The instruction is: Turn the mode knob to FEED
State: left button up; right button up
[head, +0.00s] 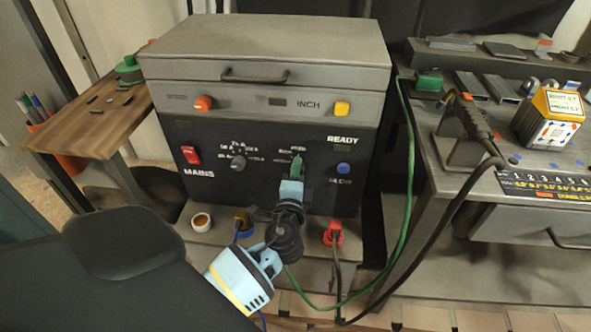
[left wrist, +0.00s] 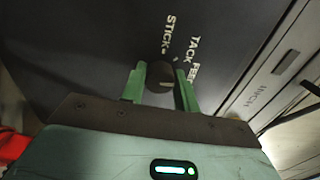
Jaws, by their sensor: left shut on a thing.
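The mode knob (left wrist: 160,76) is a small dark round knob on the black front panel, in the left wrist view. The printed labels STICK, TACK and FEED stand around it. My left gripper (left wrist: 160,88) has its two green fingers on either side of the knob, shut on it. A pale mark shows on the knob, but I cannot tell for sure which label it points at. In the head view my left gripper (head: 296,168) reaches the right half of the panel and hides the knob. My right gripper is not in view.
The welder box (head: 262,110) also carries another dark knob (head: 238,163), a red MAINS switch (head: 190,155), an orange knob (head: 204,103), a yellow INCH button (head: 342,108) and a blue button (head: 343,169). A green cable (head: 409,190) hangs right of it. A grey bench (head: 430,150) stands at right.

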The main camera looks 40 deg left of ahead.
pick_arm(q)
jog(key=shift+r+m, duration=0.1)
jog(key=shift+m, duration=0.6)
jog(key=shift+m+p, duration=0.3)
jog(key=o, duration=1)
jog(key=shift+c, duration=0.2)
jog(key=v, duration=0.8)
jog(key=shift+b, duration=0.35)
